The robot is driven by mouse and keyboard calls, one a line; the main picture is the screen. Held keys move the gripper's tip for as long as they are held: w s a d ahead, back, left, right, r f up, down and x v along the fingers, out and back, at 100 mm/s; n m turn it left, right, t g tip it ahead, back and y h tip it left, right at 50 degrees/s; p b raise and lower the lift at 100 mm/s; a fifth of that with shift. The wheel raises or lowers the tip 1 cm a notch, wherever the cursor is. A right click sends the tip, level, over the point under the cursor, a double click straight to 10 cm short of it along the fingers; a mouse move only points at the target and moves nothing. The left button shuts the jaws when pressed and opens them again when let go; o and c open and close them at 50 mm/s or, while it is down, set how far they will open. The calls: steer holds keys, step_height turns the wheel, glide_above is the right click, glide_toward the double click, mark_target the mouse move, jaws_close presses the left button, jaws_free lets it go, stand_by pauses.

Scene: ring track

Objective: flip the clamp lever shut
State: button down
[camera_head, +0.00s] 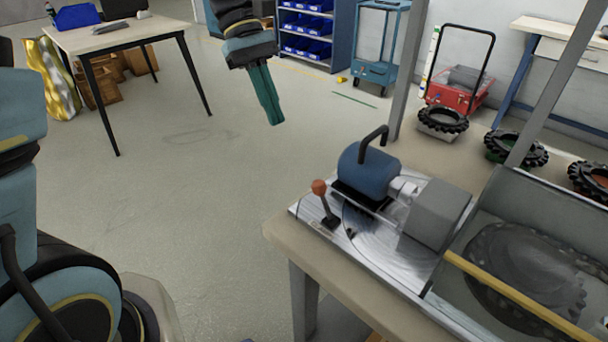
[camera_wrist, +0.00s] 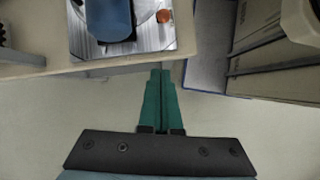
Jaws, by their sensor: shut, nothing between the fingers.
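The clamp lever (camera_head: 324,203) has a dark shaft and an orange-red knob. It stands nearly upright at the left end of the metal machine plate, near the table edge. In the wrist view its round knob (camera_wrist: 163,16) shows at the top, just right of the blue part. A blue clamp body (camera_head: 369,170) with a black handle sits beside the lever. My gripper (camera_head: 276,119) has green fingers that point down, shut and empty. It is over open floor, left of the table and apart from the lever. In the wrist view the closed fingers (camera_wrist: 160,75) are below the table edge.
The machine's metal plate (camera_head: 296,211) lies on the tan workbench (camera_head: 276,228). A grey block (camera_head: 437,213) and a clear cover with a yellow bar (camera_head: 515,302) stand to its right. Metal posts rise from the bench. Several black tyres (camera_head: 443,120) line the back.

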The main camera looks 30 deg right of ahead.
mark_target(322, 198)
steer(key=s+f, duration=0.2)
steer(key=s+f+p, duration=0.1)
steer(key=s+f, duration=0.2)
steer(key=s+d+f, duration=0.1)
steer(key=s+f, duration=0.1)
steer(key=shift+s+f+p, duration=0.25)
steer(key=shift+s+p, duration=0.1)
steer(key=shift+s, duration=0.55)
steer(key=shift+r+p, duration=0.15)
steer(key=shift+p, duration=0.15)
